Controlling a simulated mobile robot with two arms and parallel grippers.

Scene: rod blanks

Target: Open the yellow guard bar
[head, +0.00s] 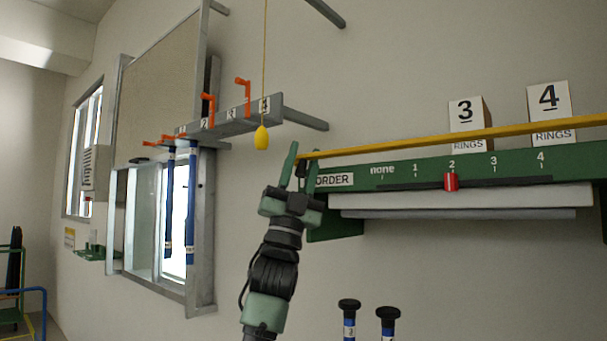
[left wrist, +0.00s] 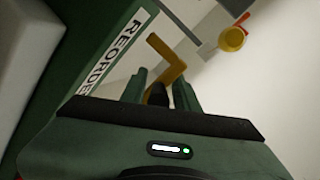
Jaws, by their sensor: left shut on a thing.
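The yellow guard bar (head: 440,138) runs across the front of the green shelf, above its REORDER scale, in the head view. It slopes slightly up toward the right. My left gripper (head: 296,168) is at the bar's left end, beside the REORDER label. In the left wrist view the bent yellow end of the bar (left wrist: 168,62) shows just beyond the fingers (left wrist: 158,92). The fingers are shut on a dark piece at that end, which looks like the bar's black grip (left wrist: 157,95). The right gripper is in neither view.
The green shelf (head: 340,170) carries a red slider (head: 451,181) and boxes marked 3 (head: 467,113) and 4 (head: 549,100). A yellow pull (head: 262,138) hangs on a cord left of the gripper. A grey rack (head: 235,122) with orange hooks is on the wall. Two black-topped rods (head: 349,305) stand below.

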